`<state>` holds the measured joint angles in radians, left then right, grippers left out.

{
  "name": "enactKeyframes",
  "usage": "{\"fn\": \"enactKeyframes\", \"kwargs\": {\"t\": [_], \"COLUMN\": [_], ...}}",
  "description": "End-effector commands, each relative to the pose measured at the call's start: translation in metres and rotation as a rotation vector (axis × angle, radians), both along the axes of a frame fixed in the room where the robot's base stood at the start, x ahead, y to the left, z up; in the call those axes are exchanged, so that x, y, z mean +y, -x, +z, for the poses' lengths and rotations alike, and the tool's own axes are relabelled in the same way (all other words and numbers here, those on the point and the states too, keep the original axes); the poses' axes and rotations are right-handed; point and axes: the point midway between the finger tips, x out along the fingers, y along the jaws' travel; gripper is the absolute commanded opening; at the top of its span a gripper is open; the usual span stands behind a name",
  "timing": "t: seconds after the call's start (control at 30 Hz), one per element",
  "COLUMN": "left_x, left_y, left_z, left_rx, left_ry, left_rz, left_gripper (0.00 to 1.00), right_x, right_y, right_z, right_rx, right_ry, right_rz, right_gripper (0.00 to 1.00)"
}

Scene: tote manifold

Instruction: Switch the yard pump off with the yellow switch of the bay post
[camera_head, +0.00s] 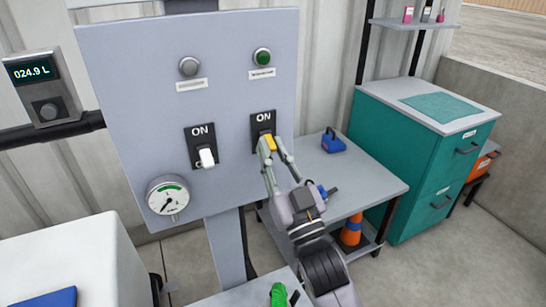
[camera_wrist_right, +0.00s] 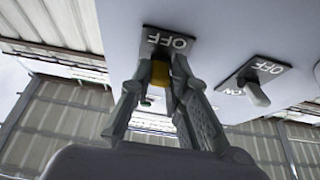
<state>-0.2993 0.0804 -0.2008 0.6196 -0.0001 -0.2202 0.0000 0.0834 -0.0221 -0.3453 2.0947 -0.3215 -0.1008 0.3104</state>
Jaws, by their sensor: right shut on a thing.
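The grey bay post panel (camera_head: 230,95) carries two toggle switches on black plates, each marked ON at the top. The yellow switch (camera_head: 269,142) is the right one, under a green lamp (camera_head: 262,56). The white switch (camera_head: 207,157) at the left has its lever pointing down, under a grey lamp (camera_head: 189,66). My right gripper (camera_head: 274,148) is shut on the yellow switch. In the right wrist view the yellow switch (camera_wrist_right: 160,73) sits between the fingers, beside an OFF mark. The fingers partly hide its lever, so I cannot tell its exact tilt. My left gripper is out of view.
A round gauge (camera_head: 168,197) is at the panel's lower left, and a meter reading 024.9 L (camera_head: 42,88) is farther left. A grey table (camera_head: 372,185) with a blue object (camera_head: 333,142) stands behind my right arm. A teal cabinet (camera_head: 415,160) is at the right.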

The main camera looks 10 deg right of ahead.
Motion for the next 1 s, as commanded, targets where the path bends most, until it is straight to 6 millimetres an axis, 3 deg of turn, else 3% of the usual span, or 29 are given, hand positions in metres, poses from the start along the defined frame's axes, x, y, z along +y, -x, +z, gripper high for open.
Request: {"fn": "enactKeyframes", "kwargs": {"t": [0.27,0.3,0.57,1.0], "left_x": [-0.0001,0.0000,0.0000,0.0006], "left_y": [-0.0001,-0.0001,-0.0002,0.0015], "left_z": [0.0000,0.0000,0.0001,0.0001], "left_rx": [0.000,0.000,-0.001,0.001], "left_ry": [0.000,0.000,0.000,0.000], "left_rz": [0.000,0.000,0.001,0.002], "left_gripper": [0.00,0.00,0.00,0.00], "right_x": [0.0001,0.0001,0.0001,-0.0023], "right_y": [-0.0001,0.0000,-0.0001,0.0072], "right_z": [-0.0008,-0.0009,-0.0006,-0.0057], "right_rx": [0.001,0.002,0.001,0.003], "right_ry": [0.000,0.001,0.000,0.001], "right_rz": [0.000,0.000,0.000,0.000], "right_gripper": [0.00,0.18,0.36,0.37]}}
